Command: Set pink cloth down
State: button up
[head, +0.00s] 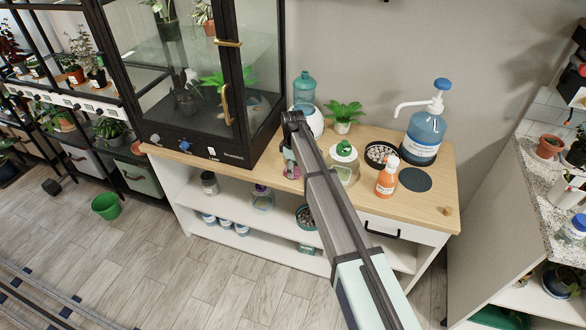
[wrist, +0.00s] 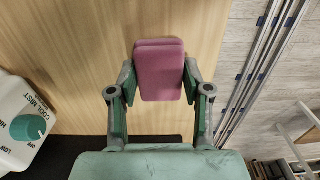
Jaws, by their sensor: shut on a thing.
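The pink cloth (wrist: 160,70) is a folded, rounded pad between the two fingers of my gripper (wrist: 160,88) in the wrist view. The fingers are shut on its sides. In the head view my gripper (head: 290,166) is over the wooden tabletop (head: 265,170), near its front edge and just right of the glass cabinet. Only a little of the cloth shows there, beside the fingers. I cannot tell whether the cloth touches the wood.
A white cool-mist humidifier (wrist: 25,123) with a teal knob stands close by. The black-framed glass cabinet (head: 205,75) is left of my gripper. A glass jar (head: 345,165), an orange bottle (head: 387,177) and a blue pump bottle (head: 425,135) stand to the right. Bare wood lies around the cloth.

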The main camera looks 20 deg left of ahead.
jog(key=o, duration=1.1)
notch_tip(320, 180, up, 12)
jog(key=b, duration=0.3)
jog(key=shift+r, duration=0.1)
jog(key=s+d+f+m+g+p, duration=0.15)
jog(key=s+d+f+m, duration=0.45)
jog(key=s+d+f, duration=0.95)
jog(key=s+d+f+m+g+b, duration=0.15)
jog(key=s+d+f+m, duration=0.35)
jog(key=s+d+f, duration=1.05)
jog(key=s+d+f+m+g, duration=0.1)
jog(key=s+d+f+m, duration=0.1)
jog(key=s+d+f, duration=0.2)
jog(key=s+d+f+m+g, duration=0.1)
jog(key=s+d+f, duration=0.3)
jog(key=s, duration=0.6)
jog(key=s+d+f+m+g, duration=0.1)
jog(key=s+d+f+m, duration=0.2)
jog(key=s+d, duration=0.4)
jog(key=shift+s+f+m+g, duration=0.3)
jog(key=shift+s+f+m, duration=0.1)
jog(key=shift+s+m, duration=0.1)
